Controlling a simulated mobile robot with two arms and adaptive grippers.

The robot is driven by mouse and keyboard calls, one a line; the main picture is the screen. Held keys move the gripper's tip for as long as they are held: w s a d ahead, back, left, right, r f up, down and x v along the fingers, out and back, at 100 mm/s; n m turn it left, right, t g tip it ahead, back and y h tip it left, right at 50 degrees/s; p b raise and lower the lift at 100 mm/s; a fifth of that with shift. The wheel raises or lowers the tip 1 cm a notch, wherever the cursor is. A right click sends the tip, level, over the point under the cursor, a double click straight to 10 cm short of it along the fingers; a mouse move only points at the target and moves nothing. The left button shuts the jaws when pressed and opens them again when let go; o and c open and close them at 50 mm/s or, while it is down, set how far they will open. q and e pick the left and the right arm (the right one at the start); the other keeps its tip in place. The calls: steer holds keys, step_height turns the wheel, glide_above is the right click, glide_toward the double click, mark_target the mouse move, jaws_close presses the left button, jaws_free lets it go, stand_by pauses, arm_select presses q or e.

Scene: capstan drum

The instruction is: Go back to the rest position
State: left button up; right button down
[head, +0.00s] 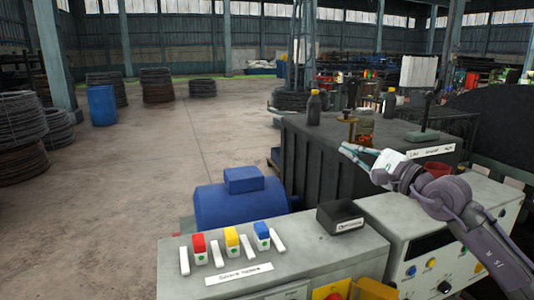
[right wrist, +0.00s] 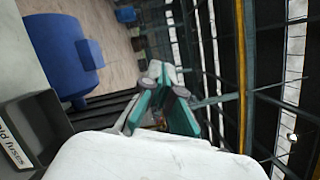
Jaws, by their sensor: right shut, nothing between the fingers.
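My right gripper (head: 352,152) is raised in front of the dark cabinet in the head view, its arm coming in from the lower right. Its fingers are shut with nothing between them. The fingers also show in the right wrist view (right wrist: 167,82), apart from any object. My left gripper is not in the head view. A grey console (head: 290,262) below carries a red fuse (head: 199,243), a yellow fuse (head: 232,238) and a blue fuse (head: 262,232) beside white strips. A black labelled bin (head: 341,217) sits on its right part; it also shows in the right wrist view (right wrist: 50,125).
A blue motor (head: 240,203) stands behind the console. The dark cabinet (head: 320,160) behind my right gripper bears bottles (head: 313,108) and a green stand (head: 423,134). A panel with knobs (head: 440,262) is under my right arm. The floor at left is open.

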steer(key=s+a+f+m+t+y, duration=0.2)
steer(key=s+a+m+y, duration=0.15)
steer(key=a+m, duration=0.2)
steer(key=s+d+f+n+h, duration=0.4)
steer(key=f+n+h, duration=0.2)
steer(key=f+n, duration=0.4)
steer(key=s+d+f+n+g+h, duration=0.1)
steer(key=s+d+f+n+h, duration=0.3)
steer(key=f+n+h, duration=0.55)
steer(key=s+d+f+n+h, duration=0.4)
steer(key=f+n, duration=0.2)
steer(key=n, duration=0.7)
steer(key=s+a+f+m+g+y, duration=0.2)
steer(key=s+f+m+g, duration=0.45)
steer(key=s, duration=0.65)
steer(key=s+a+f+m+g+y, duration=0.3)
steer(key=s+f+g, duration=0.4)
steer(key=s+f, duration=0.55)
step_height(320, 180, down, 25)
steer(key=s, duration=0.2)
steer(key=s+d+f+g, duration=0.2)
steer(key=s+d+f, duration=0.1)
steer(key=s+f, duration=1.3)
steer(key=shift+s+f+n+h, duration=0.25)
steer(key=shift+f+n+h, duration=0.1)
steer(key=shift+n, duration=0.1)
